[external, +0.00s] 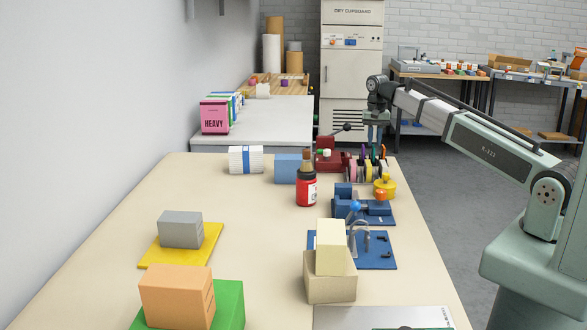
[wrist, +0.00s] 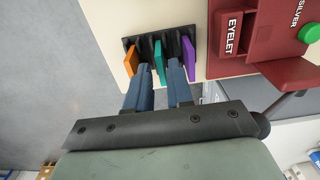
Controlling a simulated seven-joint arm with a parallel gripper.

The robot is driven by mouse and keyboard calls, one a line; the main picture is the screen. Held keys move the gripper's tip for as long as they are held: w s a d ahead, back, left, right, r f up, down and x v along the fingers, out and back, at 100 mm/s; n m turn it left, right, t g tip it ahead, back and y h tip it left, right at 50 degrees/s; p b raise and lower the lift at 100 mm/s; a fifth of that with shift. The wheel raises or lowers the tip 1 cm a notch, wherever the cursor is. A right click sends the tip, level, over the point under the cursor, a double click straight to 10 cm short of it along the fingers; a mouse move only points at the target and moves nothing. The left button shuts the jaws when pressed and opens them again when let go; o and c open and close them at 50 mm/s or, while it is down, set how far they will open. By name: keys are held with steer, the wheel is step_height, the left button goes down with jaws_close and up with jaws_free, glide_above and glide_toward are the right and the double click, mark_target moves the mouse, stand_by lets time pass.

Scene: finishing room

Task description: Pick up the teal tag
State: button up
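The teal tag (wrist: 160,62) stands on edge in a black slotted rack (wrist: 171,44), between an orange tag (wrist: 131,61) and a purple tag (wrist: 189,57). My gripper (wrist: 159,76) is open and empty in the wrist view. Its two blue fingers point at the rack, one on each side of the teal tag's near end, with gaps visible between. I cannot tell whether they are level with the tag in height. In the external view my gripper (external: 375,136) points down at the far right table corner, above colourful small items, where I cannot single out the teal tag.
A dark red eyelet press (wrist: 248,38) stands close right of the rack. In the external view, a yellow knobbed item (external: 384,187), a red bottle (external: 307,188) and blue fixtures (external: 362,209) stand nearby. The left middle of the table (external: 215,190) is clear.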

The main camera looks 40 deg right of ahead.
mark_target(374, 147)
steer(key=shift+f, duration=1.95)
jaws_close()
